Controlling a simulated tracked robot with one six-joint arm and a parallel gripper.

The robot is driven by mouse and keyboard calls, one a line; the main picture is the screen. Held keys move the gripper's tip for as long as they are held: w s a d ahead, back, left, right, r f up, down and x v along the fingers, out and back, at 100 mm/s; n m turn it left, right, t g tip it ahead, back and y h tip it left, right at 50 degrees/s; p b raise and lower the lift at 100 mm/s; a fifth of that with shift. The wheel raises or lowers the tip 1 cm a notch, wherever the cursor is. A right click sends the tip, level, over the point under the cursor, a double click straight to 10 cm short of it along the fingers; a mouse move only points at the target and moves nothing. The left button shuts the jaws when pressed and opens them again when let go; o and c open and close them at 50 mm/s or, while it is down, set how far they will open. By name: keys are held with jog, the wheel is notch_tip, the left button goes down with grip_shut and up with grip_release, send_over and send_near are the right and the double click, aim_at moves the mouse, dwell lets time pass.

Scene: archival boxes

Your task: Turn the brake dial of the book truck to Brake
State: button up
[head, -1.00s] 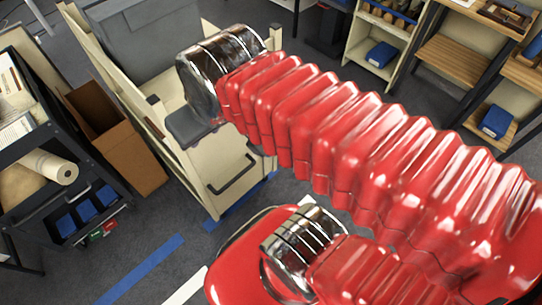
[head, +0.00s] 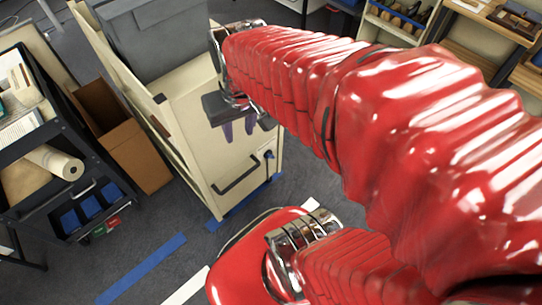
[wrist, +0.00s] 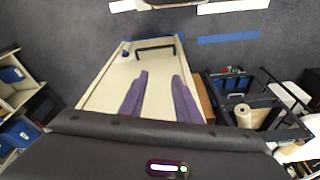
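The cream book truck (head: 205,165) stands left of centre in the head view, its end panel facing me. A black bar handle (head: 237,176) is on that panel. The small dark-and-blue brake dial (head: 268,155) is to the handle's right; its setting is too small to read. In the wrist view the panel appears inverted, with the handle (wrist: 155,49) at the far end and the dial (wrist: 125,54) to its left. My gripper (head: 239,136) has two purple fingers spread apart with nothing between them (wrist: 160,75). It hangs in front of the panel, apart from the dial.
A grey box (head: 155,35) sits on the truck. An open cardboard box (head: 130,145) and a black cart (head: 60,195) with a paper roll stand at the left. Shelves (head: 395,25) are at the back right. Blue tape (head: 140,270) marks the clear floor in front.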

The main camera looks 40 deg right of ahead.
jog(key=d+f+m+g+y, duration=0.4)
jog(key=d+f, duration=0.4)
jog(key=f, duration=0.4)
jog(key=m+t+h, duration=0.3)
jog(key=m+t, duration=1.6)
jog(key=m, duration=0.3)
send_near(272, 158)
jog(key=s, duration=0.6)
jog(key=shift+w+d, duration=0.1)
jog(key=shift+w+a, duration=0.2)
jog(key=shift+w, duration=6.65)
